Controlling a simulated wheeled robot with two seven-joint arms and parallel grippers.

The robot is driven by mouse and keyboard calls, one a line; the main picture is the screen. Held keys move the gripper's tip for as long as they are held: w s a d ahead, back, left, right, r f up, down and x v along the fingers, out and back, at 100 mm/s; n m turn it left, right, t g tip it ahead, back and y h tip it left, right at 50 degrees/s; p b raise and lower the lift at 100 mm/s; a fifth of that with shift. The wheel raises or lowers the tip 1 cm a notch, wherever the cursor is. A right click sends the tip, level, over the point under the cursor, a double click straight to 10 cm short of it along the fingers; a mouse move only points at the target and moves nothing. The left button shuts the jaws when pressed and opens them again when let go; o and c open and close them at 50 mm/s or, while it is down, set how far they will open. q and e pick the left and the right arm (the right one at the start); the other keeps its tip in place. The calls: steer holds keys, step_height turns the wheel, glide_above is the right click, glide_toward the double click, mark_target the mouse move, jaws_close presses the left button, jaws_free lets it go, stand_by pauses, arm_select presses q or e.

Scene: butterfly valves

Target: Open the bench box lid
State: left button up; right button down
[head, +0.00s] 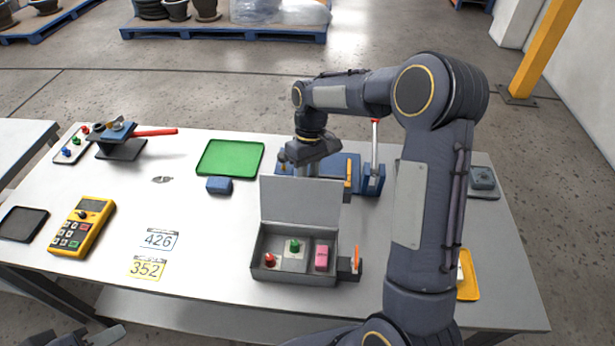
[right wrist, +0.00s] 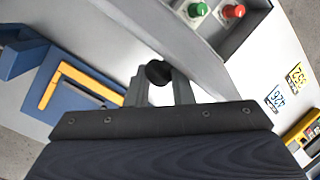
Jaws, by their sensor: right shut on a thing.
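The grey bench box (head: 295,277) stands near the front middle of the table. Its lid (head: 300,203) is raised and stands about upright at the back edge, so the inside shows. My right gripper (head: 307,169) is behind the lid's top edge. In the right wrist view its fingers (right wrist: 159,88) are closed around a black knob (right wrist: 158,72) beside the grey lid (right wrist: 165,35). The head view hides the knob. My left gripper (head: 95,336) shows only in part at the bottom left, away from the box, and its jaw opening is unclear.
Inside the box are a red knob (head: 270,260), a green knob (head: 294,246) and a pink block (head: 321,257). A blue fixture (head: 373,181) stands behind it at right. A green tray (head: 230,158) and blue block (head: 219,185) lie back left. A yellow device (head: 83,227) lies far left.

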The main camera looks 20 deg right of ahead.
arm_select(q)
steer(key=shift+f, duration=0.1)
arm_select(e)
steer(key=shift+s+d+f, duration=0.1)
steer(key=shift+d+f, duration=0.35)
steer(key=shift+d, duration=0.05)
steer(key=c, duration=1.7)
jaws_free()
steer(key=o, duration=0.5)
steer(key=shift+w+d, duration=0.25)
arm_select(q)
steer(key=shift+w+d, duration=0.2)
steer(key=shift+d, duration=0.05)
arm_select(e)
steer(key=shift+o, duration=0.2)
steer(key=shift+a+r, duration=0.1)
